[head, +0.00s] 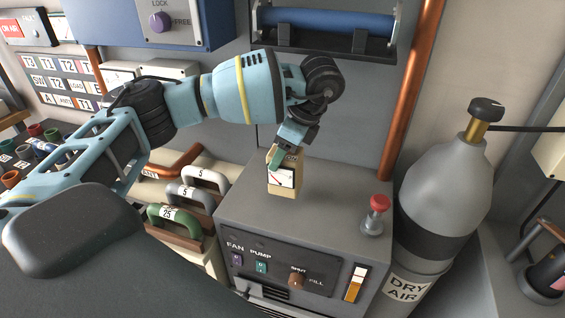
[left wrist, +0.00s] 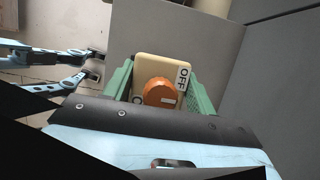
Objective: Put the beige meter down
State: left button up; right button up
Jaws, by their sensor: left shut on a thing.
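The beige meter (head: 284,181), a small upright box with a white dial face, is at the top of the grey cabinet (head: 232,203). Whether its base touches the cabinet top, I cannot tell. My left gripper (head: 280,157) comes down from above and is shut on the meter's upper part. In the left wrist view, the meter (left wrist: 146,66) sits between the green fingers (left wrist: 160,92), showing an orange knob (left wrist: 160,92) and an OFF label.
A red-topped knob (head: 377,207) stands on the cabinet's right part. A grey DRY AIR cylinder (head: 443,196) is close by on the right, and a copper pipe (head: 411,95) rises behind. Several handled blocks (head: 180,213) stand to the left. The cabinet top around the meter is mostly bare.

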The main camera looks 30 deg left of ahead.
pick_arm(q)
jog(key=shift+f, duration=1.7)
jog(key=shift+f, duration=0.1)
jog(key=o, duration=1.6)
jog(key=shift+o, duration=0.2)
jog(key=v, duration=1.2)
jog(key=shift+w+d, duration=0.1)
